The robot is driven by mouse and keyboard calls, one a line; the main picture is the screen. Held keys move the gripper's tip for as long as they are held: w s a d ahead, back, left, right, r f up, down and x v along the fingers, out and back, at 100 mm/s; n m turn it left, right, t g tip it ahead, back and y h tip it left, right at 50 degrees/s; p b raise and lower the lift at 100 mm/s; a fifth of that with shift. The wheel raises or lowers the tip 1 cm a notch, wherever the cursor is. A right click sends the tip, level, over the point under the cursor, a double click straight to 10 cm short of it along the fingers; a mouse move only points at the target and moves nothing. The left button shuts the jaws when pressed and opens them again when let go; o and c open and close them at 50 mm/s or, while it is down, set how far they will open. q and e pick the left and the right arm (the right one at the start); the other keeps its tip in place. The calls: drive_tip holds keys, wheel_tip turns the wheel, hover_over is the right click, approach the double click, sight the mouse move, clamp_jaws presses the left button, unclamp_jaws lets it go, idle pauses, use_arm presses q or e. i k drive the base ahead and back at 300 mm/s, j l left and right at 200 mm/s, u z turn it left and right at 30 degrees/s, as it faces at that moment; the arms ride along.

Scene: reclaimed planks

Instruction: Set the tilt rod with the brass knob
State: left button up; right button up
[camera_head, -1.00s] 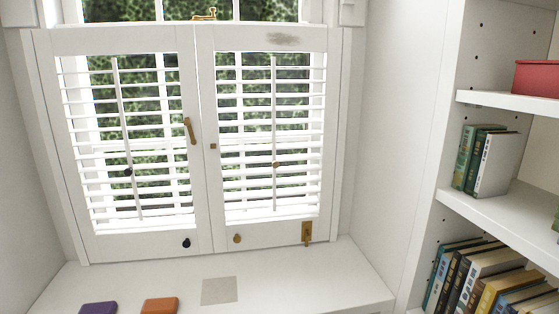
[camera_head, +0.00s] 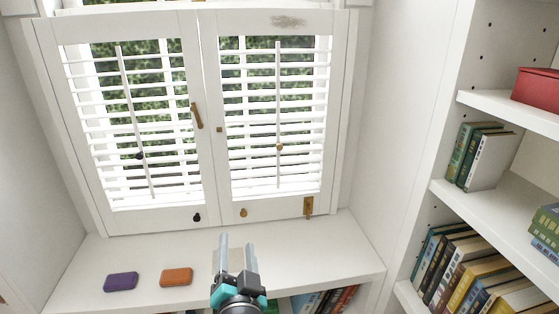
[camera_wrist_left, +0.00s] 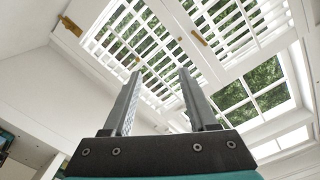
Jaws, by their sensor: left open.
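A white two-panel louvred shutter covers the window in the head view. The right panel's thin white tilt rod (camera_head: 278,90) stands nearly upright and bears a brass knob (camera_head: 280,147) towards its lower part. The left panel's tilt rod (camera_head: 128,100) has a dark knob (camera_head: 140,156). The louvres show gaps with greenery behind. My left gripper (camera_head: 236,243) is open and empty, low in front of the sill, below and apart from the brass knob. In the left wrist view its two fingers (camera_wrist_left: 158,75) stand apart with the louvres beyond. My right gripper is not seen.
A brass handle (camera_head: 196,115) sits on the left panel's inner edge, and a brass latch (camera_head: 308,206) at the right panel's bottom. A purple block (camera_head: 121,282) and an orange block (camera_head: 176,277) lie on the sill (camera_head: 75,262). Bookshelves (camera_head: 490,205) stand at the right.

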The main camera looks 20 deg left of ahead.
sight(280, 147)
drive_tip(key=i, duration=1)
